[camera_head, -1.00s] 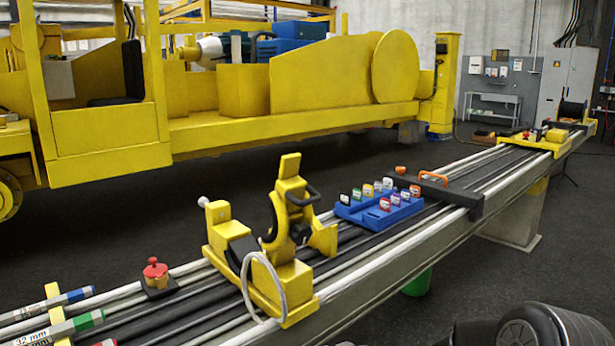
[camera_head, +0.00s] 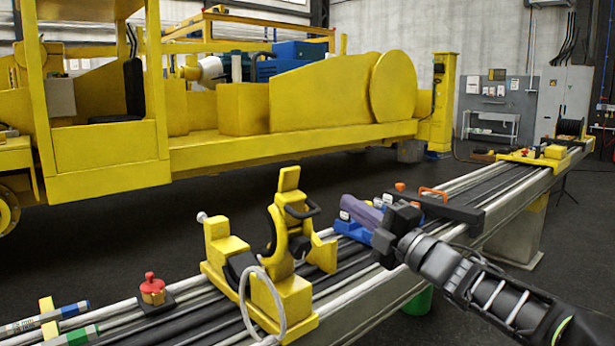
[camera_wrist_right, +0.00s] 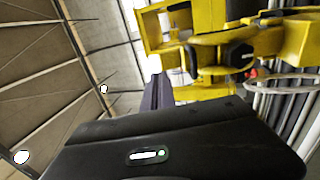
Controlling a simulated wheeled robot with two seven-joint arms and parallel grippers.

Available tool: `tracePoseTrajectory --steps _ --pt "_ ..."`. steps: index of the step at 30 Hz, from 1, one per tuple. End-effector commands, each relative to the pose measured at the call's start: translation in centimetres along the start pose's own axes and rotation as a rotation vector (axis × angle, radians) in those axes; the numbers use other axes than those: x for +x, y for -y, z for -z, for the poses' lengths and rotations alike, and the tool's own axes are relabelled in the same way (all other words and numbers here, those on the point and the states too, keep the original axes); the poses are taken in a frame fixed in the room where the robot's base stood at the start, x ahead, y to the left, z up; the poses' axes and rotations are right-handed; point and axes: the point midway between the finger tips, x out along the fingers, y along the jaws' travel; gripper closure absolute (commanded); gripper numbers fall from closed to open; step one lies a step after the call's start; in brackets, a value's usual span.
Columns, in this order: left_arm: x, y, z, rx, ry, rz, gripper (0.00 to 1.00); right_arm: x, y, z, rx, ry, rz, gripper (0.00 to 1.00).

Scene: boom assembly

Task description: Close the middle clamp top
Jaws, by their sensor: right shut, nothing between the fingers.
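The yellow middle clamp (camera_head: 270,290) sits on the rails in the head view. Its top (camera_head: 288,182) stands raised and open, with a black handle (camera_head: 303,211) on its right side. The clamp also fills the upper right of the right wrist view (camera_wrist_right: 225,55). My right gripper (camera_head: 350,208) is shut and empty, with its purple-grey fingers pointing left toward the clamp. In the head view a gap shows between the fingertips and the clamp. The fingers also show in the right wrist view (camera_wrist_right: 158,92). My left gripper is not in view.
A blue tray (camera_head: 352,231) with small coloured items is partly hidden behind my right gripper. A red knob (camera_head: 152,288) stands on the rails left of the clamp. A grey cable loop (camera_head: 262,300) hangs on the clamp's front. A black crossbar (camera_head: 445,207) lies farther along.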

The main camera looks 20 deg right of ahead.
Motion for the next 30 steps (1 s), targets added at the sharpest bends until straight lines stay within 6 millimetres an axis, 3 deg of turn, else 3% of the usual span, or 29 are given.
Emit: tracePoseTrajectory --steps 8,21,30 --pt "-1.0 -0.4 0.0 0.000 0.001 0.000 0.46 3.1 -0.2 0.1 0.004 -0.002 0.000 1.00" --pt "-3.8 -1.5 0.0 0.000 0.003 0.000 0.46 11.6 -0.2 0.1 0.005 -0.001 0.000 1.00" --pt "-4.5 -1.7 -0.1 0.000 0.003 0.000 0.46 13.8 -0.1 0.0 0.002 0.001 -0.001 1.00"
